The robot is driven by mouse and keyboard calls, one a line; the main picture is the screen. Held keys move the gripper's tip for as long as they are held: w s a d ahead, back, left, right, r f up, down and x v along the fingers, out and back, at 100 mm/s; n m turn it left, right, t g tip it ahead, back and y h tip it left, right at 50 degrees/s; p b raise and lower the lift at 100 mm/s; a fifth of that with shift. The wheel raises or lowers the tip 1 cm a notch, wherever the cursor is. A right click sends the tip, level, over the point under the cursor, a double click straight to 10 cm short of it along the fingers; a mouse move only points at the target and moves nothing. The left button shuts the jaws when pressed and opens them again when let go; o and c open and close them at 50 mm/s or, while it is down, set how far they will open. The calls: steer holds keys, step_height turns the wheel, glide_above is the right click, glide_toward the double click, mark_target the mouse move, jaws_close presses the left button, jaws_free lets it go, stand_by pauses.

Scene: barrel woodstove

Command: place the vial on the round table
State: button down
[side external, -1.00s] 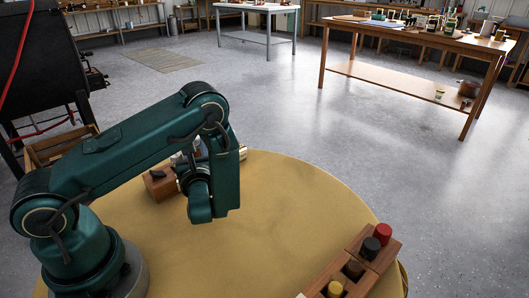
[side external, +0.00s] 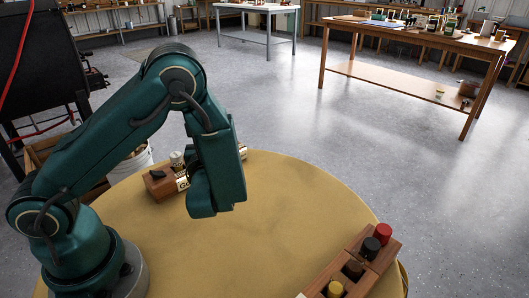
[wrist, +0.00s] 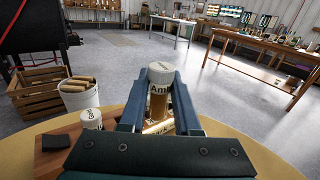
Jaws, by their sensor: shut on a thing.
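In the wrist view my gripper (wrist: 160,82) is shut on an amber vial with a pale cap (wrist: 160,70) and a printed label, held upright between the blue fingers. In the side view the gripper is mostly hidden behind my arm's last links. The round table (side external: 275,225) has a yellow-tan top, and the gripper is over its far left part. A wooden rack (side external: 158,187) stands there with a pale-capped vial (side external: 177,160), also seen in the wrist view (wrist: 91,119). Whether the held vial's base clears the rack is hidden.
A second wooden rack with a red cap (side external: 383,231), a black cap (side external: 370,247) and a yellow cap (side external: 335,289) stands at the table's right front. The middle of the table is clear. A white bucket (wrist: 80,96) and wooden crate (wrist: 38,95) stand on the floor beyond.

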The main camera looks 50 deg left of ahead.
steer(key=w+d+f+m+t+h, duration=0.1)
steer(key=d+f+m+t+h, duration=0.15)
steer(key=d, duration=0.45)
steer(key=shift+m+t+h, duration=0.25)
steer(key=shift+m+t, duration=0.1)
steer(key=shift+d+f, duration=0.2)
steer(key=shift+f, duration=3.3)
steer(key=shift+f, duration=0.1)
steer(key=c, duration=0.6)
jaws_free()
